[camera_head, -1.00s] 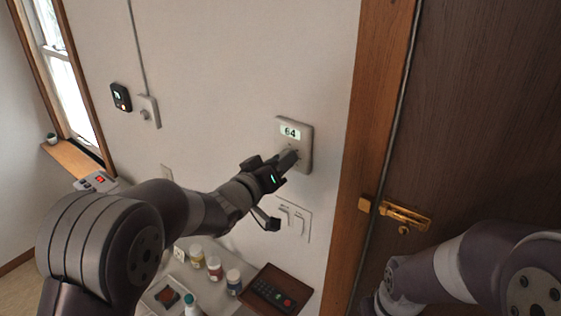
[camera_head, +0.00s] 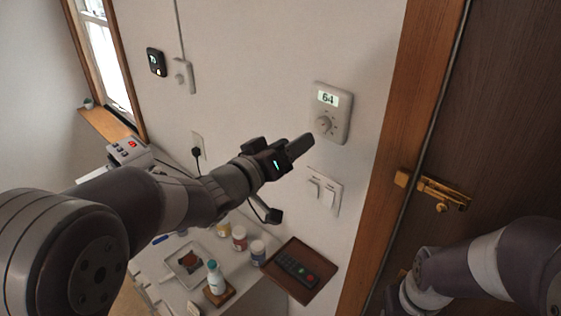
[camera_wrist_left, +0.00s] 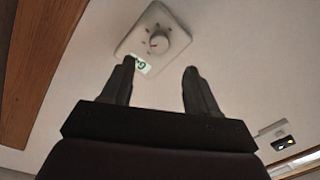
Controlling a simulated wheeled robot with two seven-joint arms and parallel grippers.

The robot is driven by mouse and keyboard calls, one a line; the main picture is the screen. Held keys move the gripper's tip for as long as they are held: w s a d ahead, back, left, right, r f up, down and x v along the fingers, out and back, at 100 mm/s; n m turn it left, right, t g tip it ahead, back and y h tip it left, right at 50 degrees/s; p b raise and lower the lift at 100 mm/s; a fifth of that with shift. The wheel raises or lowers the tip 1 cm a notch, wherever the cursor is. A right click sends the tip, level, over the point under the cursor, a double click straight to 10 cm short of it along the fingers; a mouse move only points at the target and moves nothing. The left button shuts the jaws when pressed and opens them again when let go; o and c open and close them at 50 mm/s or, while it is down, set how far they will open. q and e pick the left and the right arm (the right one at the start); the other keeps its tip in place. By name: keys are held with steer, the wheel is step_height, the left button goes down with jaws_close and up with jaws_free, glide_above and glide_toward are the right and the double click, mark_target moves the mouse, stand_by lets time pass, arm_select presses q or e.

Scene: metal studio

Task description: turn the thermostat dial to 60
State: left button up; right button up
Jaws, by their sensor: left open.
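The thermostat (camera_head: 344,113) is a pale square unit on the wall. Its lit display (camera_head: 328,98) reads 64, and its round dial (camera_head: 325,124) sits below the display. In the left wrist view the dial (camera_wrist_left: 159,43) shows uncovered beyond the fingers, with a small reddish mark on it. My left gripper (camera_head: 302,146) is open and empty, below and left of the dial and apart from it. In the left wrist view its two fingers (camera_wrist_left: 159,66) are spread with a wide gap. My right arm shows at the lower right, but its gripper is out of view.
Light switches (camera_head: 322,190) are on the wall below the thermostat. A door with a brass latch (camera_head: 440,194) stands at the right. Below are a brown tray (camera_head: 290,287) with a remote, several bottles and a white tray (camera_head: 184,262). A small black wall device (camera_head: 156,62) is at upper left.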

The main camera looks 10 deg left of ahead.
arm_select(q)
steer(key=v, duration=0.3)
steer(key=shift+s+a, duration=0.2)
steer(key=shift+s, duration=0.15)
steer(key=s+a+f+g+y+b, duration=0.1)
steer(key=s+a+f+g+y, duration=0.2)
steer(key=f, duration=0.4)
steer(key=s+a+f+g+y+b, duration=0.1)
steer(key=s+a+f+g+y, duration=0.15)
steer(key=a+f, duration=0.3)
steer(key=s+a+f+g+y+b, duration=0.1)
steer(key=s+a+f+y, duration=0.2)
steer(key=f, duration=0.4)
steer(key=s+f+g+y+b, duration=0.1)
steer(key=s+f+g+b, duration=0.2)
steer(key=s+f+g, duration=0.3)
steer(key=s+f, duration=0.3)
steer(key=f, duration=0.1)
steer(key=shift+s+f+b, duration=0.3)
steer(key=shift+b, duration=0.1)
steer(key=shift+g, duration=0.25)
